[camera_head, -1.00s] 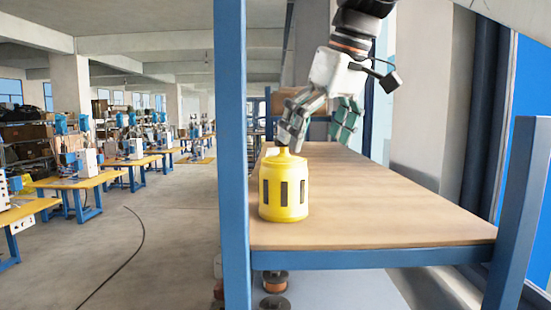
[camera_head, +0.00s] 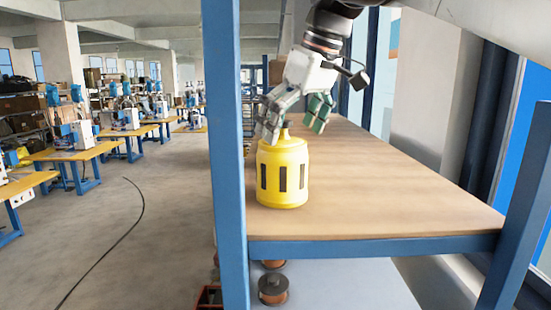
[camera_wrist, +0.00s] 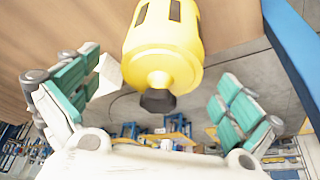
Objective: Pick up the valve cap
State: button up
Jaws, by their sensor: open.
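The yellow valve cap (camera_head: 283,190) stands upright on the wooden table top. It has dark slots around its side and a narrow neck with a dark tip. My gripper (camera_head: 294,126) is open just above the cap, with one green-grey finger to the left of the neck and the other to the right and behind. In the wrist view the cap (camera_wrist: 163,45) shows between the two spread fingers of my gripper (camera_wrist: 155,95), with its dark tip pointing toward the palm. I see no clear contact between fingers and cap.
The table (camera_head: 390,190) is bare to the right of the cap. A blue upright post (camera_head: 225,160) stands close to the cap's left, and another blue post (camera_head: 520,210) is at the right. Copper-coloured spools (camera_head: 273,288) sit on the shelf below.

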aim_at(286, 140)
jog(key=shift+w+a+f+p, duration=0.2)
jog(key=shift+w+f+p, duration=0.1)
jog(key=shift+f, duration=0.25)
jog(key=x, duration=0.1)
jog(key=p+x, duration=0.1)
jog(key=shift+s+a+f, duration=0.2)
jog(key=shift+a+f, duration=0.05)
jog(key=shift+f, duration=0.2)
jog(key=shift+w+a+f, duration=0.1)
jog(key=shift+w+f, duration=0.25)
jog(key=shift+f, duration=0.25)
jog(key=shift+s, duration=0.15)
jog(key=shift+c, duration=0.2)
jog(key=c, duration=1)
